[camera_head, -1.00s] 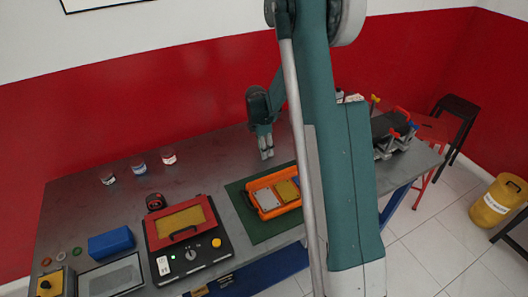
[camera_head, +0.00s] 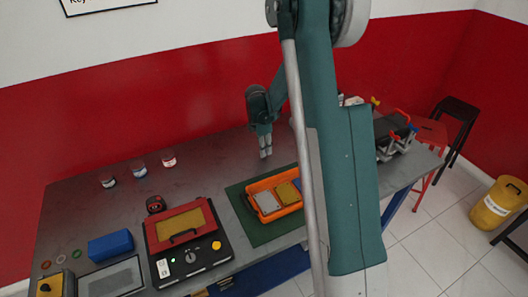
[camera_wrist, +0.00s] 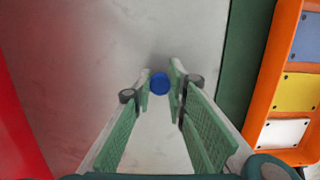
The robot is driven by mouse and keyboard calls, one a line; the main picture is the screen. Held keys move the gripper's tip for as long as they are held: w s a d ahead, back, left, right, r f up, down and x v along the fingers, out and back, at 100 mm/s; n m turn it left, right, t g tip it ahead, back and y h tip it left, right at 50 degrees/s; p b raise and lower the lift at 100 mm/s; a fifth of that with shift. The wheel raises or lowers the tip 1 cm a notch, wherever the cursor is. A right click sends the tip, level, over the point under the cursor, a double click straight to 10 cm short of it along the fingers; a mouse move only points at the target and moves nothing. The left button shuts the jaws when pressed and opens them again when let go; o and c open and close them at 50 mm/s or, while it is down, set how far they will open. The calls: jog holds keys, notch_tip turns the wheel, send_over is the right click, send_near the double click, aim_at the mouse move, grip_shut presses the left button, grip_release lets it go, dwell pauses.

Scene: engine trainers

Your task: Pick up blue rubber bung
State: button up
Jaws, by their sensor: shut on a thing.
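The blue rubber bung (camera_wrist: 159,84) is a small round blue piece between my fingertips in the wrist view. My gripper (camera_wrist: 161,83) is shut on it, with one finger on each side. In the head view my gripper (camera_head: 265,146) points down at the grey table, left of the green mat. The bung is too small or hidden to make out there. I cannot tell whether it still touches the table.
An orange tray (camera_head: 249,189) with white, yellow and blue plates lies on the green mat (camera_head: 237,196). A red-framed black device (camera_head: 207,256) stands at the front. Several jars, including one jar (camera_head: 168,160), stand at the back left. A blue box (camera_head: 110,246) is further left.

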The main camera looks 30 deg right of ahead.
notch_tip(320, 180, up, 8)
jog(key=shift+r+p, duration=0.25)
jog(key=shift+p, duration=0.25)
dwell(0.5)
